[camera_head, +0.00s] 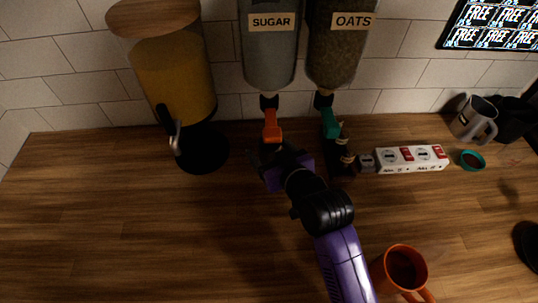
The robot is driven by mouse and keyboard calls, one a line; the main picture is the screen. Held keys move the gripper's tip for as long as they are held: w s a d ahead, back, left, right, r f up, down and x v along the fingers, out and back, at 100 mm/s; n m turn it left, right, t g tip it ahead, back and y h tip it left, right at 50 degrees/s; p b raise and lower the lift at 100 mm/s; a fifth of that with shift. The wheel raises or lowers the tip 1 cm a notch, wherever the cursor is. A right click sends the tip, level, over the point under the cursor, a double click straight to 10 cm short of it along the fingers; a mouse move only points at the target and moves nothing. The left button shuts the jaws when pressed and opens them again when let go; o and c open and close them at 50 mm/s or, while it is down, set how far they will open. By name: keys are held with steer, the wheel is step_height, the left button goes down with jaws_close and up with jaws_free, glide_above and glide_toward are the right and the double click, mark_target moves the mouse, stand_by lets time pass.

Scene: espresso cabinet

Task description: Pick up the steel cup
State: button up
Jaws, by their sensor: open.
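A grey, metallic-looking mug (474,119) stands at the back right near the tiled wall, its handle toward the lower right. It is the only thing I see that could be the steel cup; I cannot be sure of its material. My gripper (268,152) is open below the orange lever of the sugar dispenser, far to the left of the grey mug. The fingers are dark and small here, and I see no cup between them. My purple and black arm hides part of the counter in the middle.
Sugar (269,55) and oats (337,50) dispensers hang at the back, beside a juice dispenser (175,75). An orange mug (404,270) stands at front. The left counter is clear.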

steer(key=shift+r, duration=0.1)
jaws_close()
stand_by(0.3)
